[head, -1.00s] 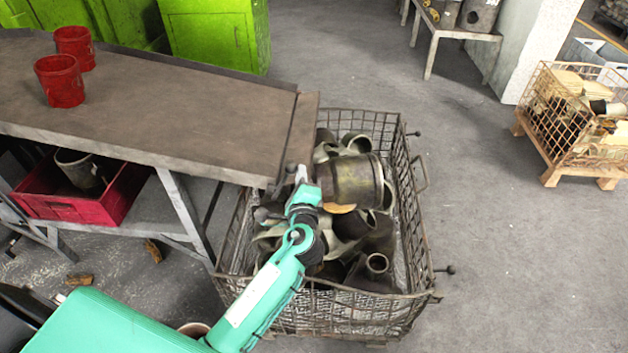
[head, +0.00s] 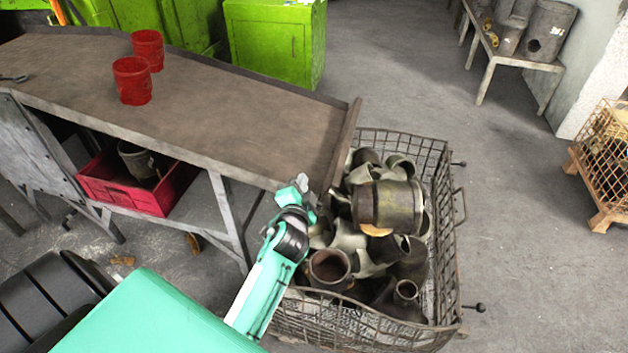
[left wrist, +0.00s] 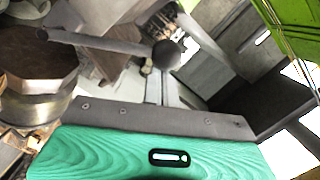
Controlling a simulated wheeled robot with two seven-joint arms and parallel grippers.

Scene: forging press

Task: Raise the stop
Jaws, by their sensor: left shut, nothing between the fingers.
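The stop (head: 346,145) is a narrow brown plate along the right end of the long table. It stands up as a lip above the table top. My left gripper (head: 301,184) is shut and empty at the near corner of the table, close to the stop's near end; I cannot tell whether they touch. The left wrist view shows a dark rod ending in a round black knob (left wrist: 166,54), apart from the teal housing at the bottom. My right gripper is not in view.
A wire crate (head: 459,205) full of metal pipe fittings stands just beyond the table's right end. Two red cups (head: 132,82) stand on the table (head: 235,110). A red bin (head: 130,200) sits on the shelf below.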

